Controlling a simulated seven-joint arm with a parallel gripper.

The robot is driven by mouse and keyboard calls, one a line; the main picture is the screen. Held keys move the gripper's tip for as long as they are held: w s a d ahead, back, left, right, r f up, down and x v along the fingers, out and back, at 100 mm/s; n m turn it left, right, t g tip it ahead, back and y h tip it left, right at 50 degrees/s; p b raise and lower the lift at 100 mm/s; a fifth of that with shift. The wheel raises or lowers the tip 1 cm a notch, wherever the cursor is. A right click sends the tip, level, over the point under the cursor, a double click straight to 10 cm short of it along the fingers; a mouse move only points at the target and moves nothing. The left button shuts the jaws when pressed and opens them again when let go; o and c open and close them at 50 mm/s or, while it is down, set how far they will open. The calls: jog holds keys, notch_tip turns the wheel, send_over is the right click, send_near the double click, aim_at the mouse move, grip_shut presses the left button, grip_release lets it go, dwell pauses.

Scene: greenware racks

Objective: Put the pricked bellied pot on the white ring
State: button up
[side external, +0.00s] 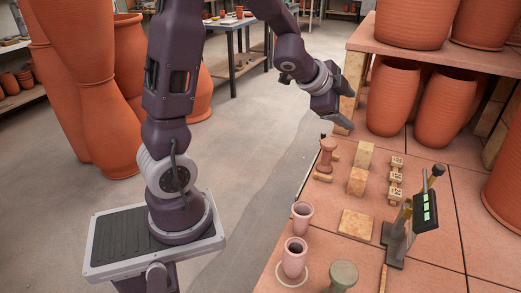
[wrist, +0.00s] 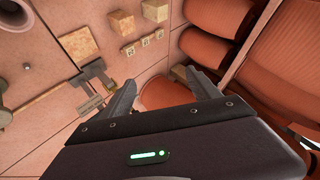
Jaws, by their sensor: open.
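Two pinkish, open-topped pots stand at the near left of the table in the side external view. The front pot (side external: 294,258) stands inside the outline of a pale ring (side external: 280,279). The other pot (side external: 302,217) stands just behind it. I cannot make out prick marks or a belly on either. A pot rim (wrist: 14,14) shows at the top left corner of the wrist view. My gripper (side external: 349,110) is open and empty, high over the far end of the table, well away from these pots. Its spread fingers (wrist: 163,92) show in the wrist view.
A grey-green piece (side external: 341,275) stands right of the front pot. A waisted brown piece (side external: 327,155), tan blocks (side external: 357,181), a flat tile (side external: 356,225) and a stand with a dark display (side external: 425,211) occupy the table. Large terracotta pots (side external: 392,98) fill the shelf beside my gripper.

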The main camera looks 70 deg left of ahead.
jog(key=s+d+r+n+g+y, duration=0.1)
jog(key=s+d+r+n, duration=0.15)
jog(key=s, duration=0.45)
jog(key=s+d+r+n+g+y, duration=0.1)
jog(key=s+d+r+n, duration=0.1)
jog(key=s+r+n, duration=0.3)
jog(key=s+d+f+g+h, duration=0.1)
jog(key=s+d+h, duration=0.1)
jog(key=s+d, duration=0.3)
jog(key=s+d+f+n+g+h, duration=0.1)
jog(key=s+d, duration=0.4)
jog(key=s, duration=0.6)
jog(key=shift+s+f+h, duration=0.2)
jog(key=shift+f+h, duration=0.15)
jog(key=shift+h, duration=0.05)
